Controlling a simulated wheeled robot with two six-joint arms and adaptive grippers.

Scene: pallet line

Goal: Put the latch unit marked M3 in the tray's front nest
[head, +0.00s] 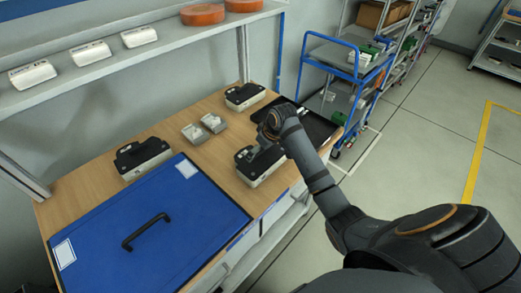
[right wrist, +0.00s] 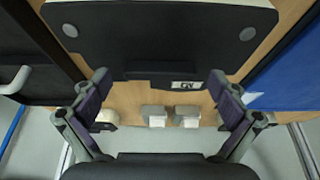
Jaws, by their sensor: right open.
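A latch unit (head: 258,168), black on a pale base, sits near the table's front edge. In the right wrist view the latch unit (right wrist: 165,35) fills the upper middle; its small label is too unclear to read. My right gripper (head: 257,150) is just over this unit, and in the wrist view the gripper (right wrist: 162,85) is open, its fingers apart on either side of the unit's handle. Two more latch units stand at the back (head: 243,95) and at the left (head: 143,157), their marks unreadable. The dark tray (head: 322,133) lies at the table's right end, partly hidden by my arm. My left gripper is out of view.
A blue panel (head: 190,235) with a black handle covers the table's front left. Two small grey blocks (head: 194,133) (head: 214,122) stand mid-table. A shelf (head: 120,58) with white items and orange discs runs above the back. A blue cart (head: 340,62) stands beyond the tray.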

